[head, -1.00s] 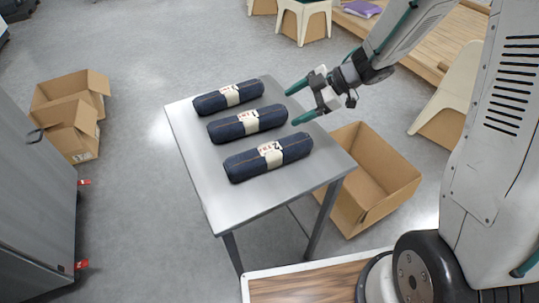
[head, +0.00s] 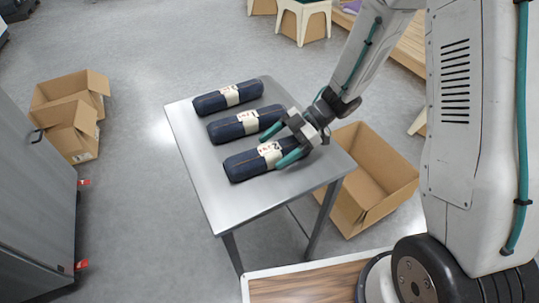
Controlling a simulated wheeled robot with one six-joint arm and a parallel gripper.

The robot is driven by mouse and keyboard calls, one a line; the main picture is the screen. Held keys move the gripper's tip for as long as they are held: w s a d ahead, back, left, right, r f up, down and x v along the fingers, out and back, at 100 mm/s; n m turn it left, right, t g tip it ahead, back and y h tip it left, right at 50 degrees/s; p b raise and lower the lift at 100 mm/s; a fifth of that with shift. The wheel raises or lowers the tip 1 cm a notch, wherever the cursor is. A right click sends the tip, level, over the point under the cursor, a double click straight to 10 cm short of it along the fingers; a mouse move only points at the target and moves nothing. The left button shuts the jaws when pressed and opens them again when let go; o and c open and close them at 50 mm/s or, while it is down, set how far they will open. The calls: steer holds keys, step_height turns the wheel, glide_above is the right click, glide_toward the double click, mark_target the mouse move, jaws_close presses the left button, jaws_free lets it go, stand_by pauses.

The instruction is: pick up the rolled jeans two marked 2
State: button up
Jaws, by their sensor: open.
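Three dark blue rolled jeans with pale paper bands lie in a row on a grey metal table (head: 218,203). The nearest roll (head: 241,166) has a band with a dark mark that looks like a 2 turned sideways, partly covered by my gripper. The middle roll (head: 229,129) and the far roll (head: 210,102) have marks too small to read surely. My gripper (head: 271,152) is open, with its two green fingers at the right half of the nearest roll, one toward each long side. I cannot tell how far down the fingers reach.
An open cardboard box (head: 370,180) stands on the floor right of the table. More open boxes (head: 72,128) stand at the left near a grey cabinet (head: 35,200). The table's front left part is bare.

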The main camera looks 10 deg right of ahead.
steer(key=c, duration=1.3)
steer(key=shift+r, duration=0.2)
